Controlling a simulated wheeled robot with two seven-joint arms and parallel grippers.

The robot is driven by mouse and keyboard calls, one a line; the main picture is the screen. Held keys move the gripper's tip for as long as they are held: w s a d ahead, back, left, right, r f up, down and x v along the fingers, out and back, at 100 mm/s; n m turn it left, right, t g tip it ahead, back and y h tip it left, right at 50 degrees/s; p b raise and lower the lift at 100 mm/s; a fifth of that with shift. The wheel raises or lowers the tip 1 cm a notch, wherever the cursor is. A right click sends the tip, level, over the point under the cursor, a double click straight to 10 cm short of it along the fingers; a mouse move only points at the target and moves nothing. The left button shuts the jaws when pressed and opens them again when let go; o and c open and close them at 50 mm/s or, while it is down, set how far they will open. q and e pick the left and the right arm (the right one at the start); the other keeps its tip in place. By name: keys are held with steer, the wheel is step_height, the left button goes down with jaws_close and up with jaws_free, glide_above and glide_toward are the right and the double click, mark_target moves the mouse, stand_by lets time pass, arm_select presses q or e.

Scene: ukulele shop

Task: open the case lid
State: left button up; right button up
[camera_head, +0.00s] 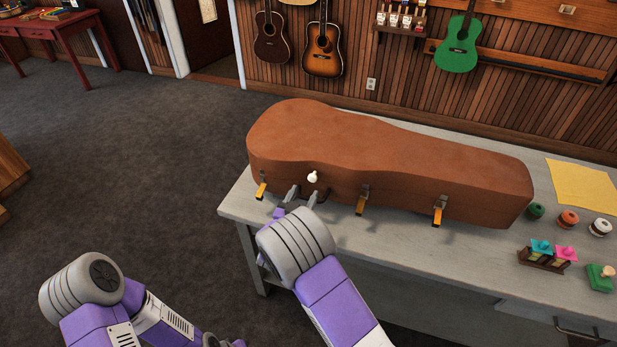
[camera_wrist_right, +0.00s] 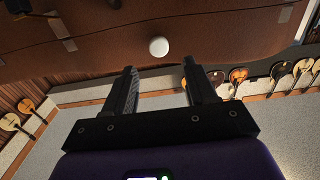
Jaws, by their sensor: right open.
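A brown guitar-shaped case (camera_head: 390,155) lies on the grey table with its lid down. Several latches with orange tabs hang along its front side, one of them a latch (camera_head: 362,200) near the middle. A white knob (camera_head: 312,177) sticks out of the case front at the left. My right gripper (camera_head: 302,193) is open and empty at the case front, just below the knob. In the right wrist view the knob (camera_wrist_right: 158,47) is beyond the two open fingertips (camera_wrist_right: 160,72), apart from them. My left arm is at the lower left; its fingers do not show.
The grey table (camera_head: 400,240) has free room in front of the case. On its right are a yellow sheet (camera_head: 583,186), several small round spools (camera_head: 568,218), a small rack (camera_head: 546,255) and a green block (camera_head: 600,278). Guitars hang on the wood wall behind.

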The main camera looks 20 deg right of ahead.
mark_target(312, 179)
steer(key=x, duration=0.6)
steer(key=shift+f, duration=0.1)
steer(key=shift+c, duration=0.4)
jaws_close()
